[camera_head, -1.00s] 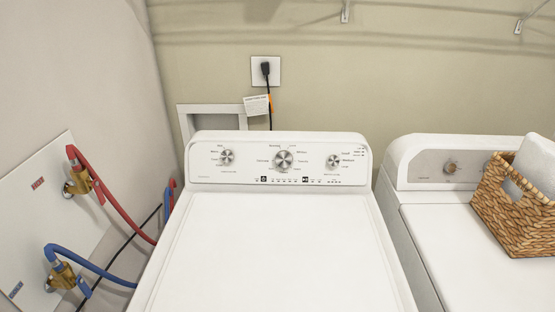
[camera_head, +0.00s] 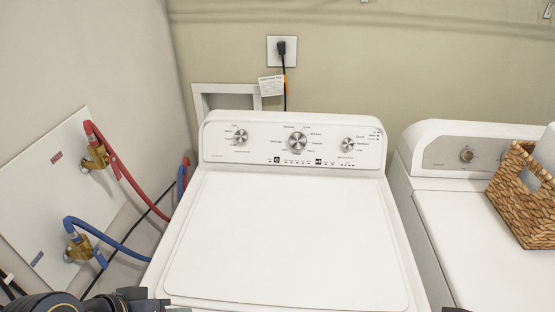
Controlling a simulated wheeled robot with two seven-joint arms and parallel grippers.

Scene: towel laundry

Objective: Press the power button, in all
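The white washer (camera_head: 290,235) stands in the middle with its lid shut. Its control panel (camera_head: 217,155) at the back has three silver knobs and a row of small markings below them. A small black square button (camera_head: 277,160) with a white symbol sits left of centre in that row; it looks like the power button. Another black square button (camera_head: 318,161) sits further right. My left arm comes in at the bottom left; its gripper (camera_head: 150,303) is cut by the frame edge, well short of the panel. Only a dark sliver, perhaps my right gripper (camera_head: 455,309), shows at the bottom edge.
A second white machine (camera_head: 470,225) stands to the right, with a wicker basket (camera_head: 525,195) holding something white. Red and blue hoses (camera_head: 115,165) run from wall valves at left. A plugged outlet (camera_head: 281,50) is behind. The washer lid is clear.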

